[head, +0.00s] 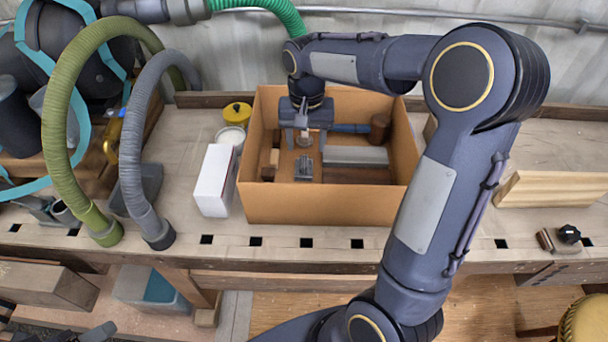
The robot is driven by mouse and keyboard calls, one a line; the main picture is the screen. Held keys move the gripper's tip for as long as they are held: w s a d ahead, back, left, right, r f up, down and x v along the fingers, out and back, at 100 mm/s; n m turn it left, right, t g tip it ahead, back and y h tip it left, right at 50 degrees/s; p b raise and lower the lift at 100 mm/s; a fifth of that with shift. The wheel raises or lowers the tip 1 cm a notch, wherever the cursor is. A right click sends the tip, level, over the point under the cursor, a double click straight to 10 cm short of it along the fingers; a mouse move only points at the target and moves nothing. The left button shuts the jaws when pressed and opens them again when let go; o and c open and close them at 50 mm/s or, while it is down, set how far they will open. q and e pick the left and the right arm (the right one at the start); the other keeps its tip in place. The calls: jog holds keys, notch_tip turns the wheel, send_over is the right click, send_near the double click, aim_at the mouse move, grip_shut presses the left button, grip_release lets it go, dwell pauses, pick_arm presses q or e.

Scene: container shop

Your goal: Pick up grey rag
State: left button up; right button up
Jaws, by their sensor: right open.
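My right gripper (304,145) points down inside an open cardboard box (320,205) on the workbench. Its fingers are apart. A small pale thing shows between them, too small to name. Just below the fingers in the picture lies a small ribbed grey piece (304,169), on the box floor. I cannot tell whether it is the grey rag. A flat grey block (355,155) lies to its right in the box. No clearly cloth-like rag shows; the gripper and arm hide part of the box. My left gripper is not in view.
The box also holds a mallet (379,128) and wooden pieces. Hoses (133,150) arch at the left. A wooden board (550,189) lies right. Bench between box and board is partly clear.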

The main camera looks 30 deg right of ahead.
aim_at(304, 161)
jog(key=f, duration=0.7)
jog(key=shift+w+a+f+b, duration=0.15)
jog(key=shift+w+f+b, duration=0.15)
jog(key=shift+f+b, duration=0.05)
jog(key=c, duration=0.7)
notch_tip(304, 161, up, 10)
jog(key=shift+r+p, duration=0.1)
jog(key=shift+p, duration=0.55)
jog(key=shift+c, duration=0.2)
